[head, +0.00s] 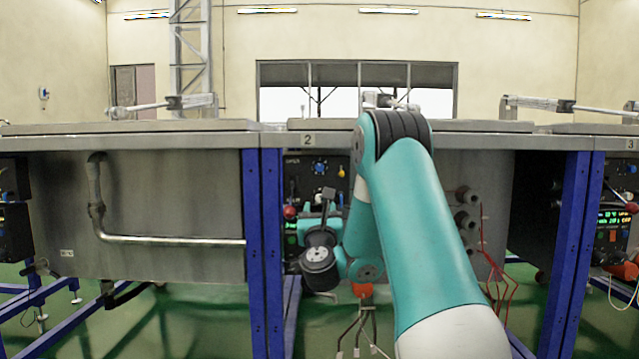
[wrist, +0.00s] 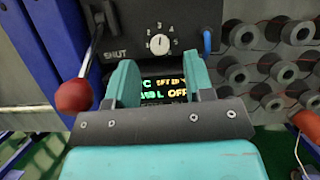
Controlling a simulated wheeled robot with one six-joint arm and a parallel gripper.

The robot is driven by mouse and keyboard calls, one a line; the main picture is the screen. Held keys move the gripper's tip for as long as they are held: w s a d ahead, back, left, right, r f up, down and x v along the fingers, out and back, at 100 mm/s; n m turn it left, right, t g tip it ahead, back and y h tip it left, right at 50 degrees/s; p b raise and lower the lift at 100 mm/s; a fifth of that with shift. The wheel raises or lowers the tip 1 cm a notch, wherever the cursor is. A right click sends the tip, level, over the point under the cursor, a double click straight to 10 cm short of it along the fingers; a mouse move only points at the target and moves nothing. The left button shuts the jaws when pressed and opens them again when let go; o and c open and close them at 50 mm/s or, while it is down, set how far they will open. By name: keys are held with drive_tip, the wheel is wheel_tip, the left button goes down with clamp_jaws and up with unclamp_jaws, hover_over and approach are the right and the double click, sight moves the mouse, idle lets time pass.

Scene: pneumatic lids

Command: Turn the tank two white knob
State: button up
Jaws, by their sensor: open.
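The white knob (wrist: 159,44) is a small round dial on a dark panel (wrist: 128,18), with a ring of numbers around it, in the upper middle of the wrist view. My gripper (wrist: 158,62) is open, its two teal fingers apart. The fingertips appear just below the knob in the picture, one to each side, with nothing between them but the panel. In the head view, tank two (head: 480,160) carries a "2" label, and my arm stands before its control panel (head: 318,168). I cannot make out the white knob clearly there.
A red ball-ended lever (wrist: 74,95) stands left of the fingers, near the word SHUT. A lit green display (wrist: 164,90) lies below the knob. A blue fitting (wrist: 207,40) and several grey round fittings (wrist: 242,37) are to the right.

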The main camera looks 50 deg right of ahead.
drive_tip(key=shift+p+x, duration=2.1)
drive_tip(key=shift+x, duration=0.2)
clamp_jaws()
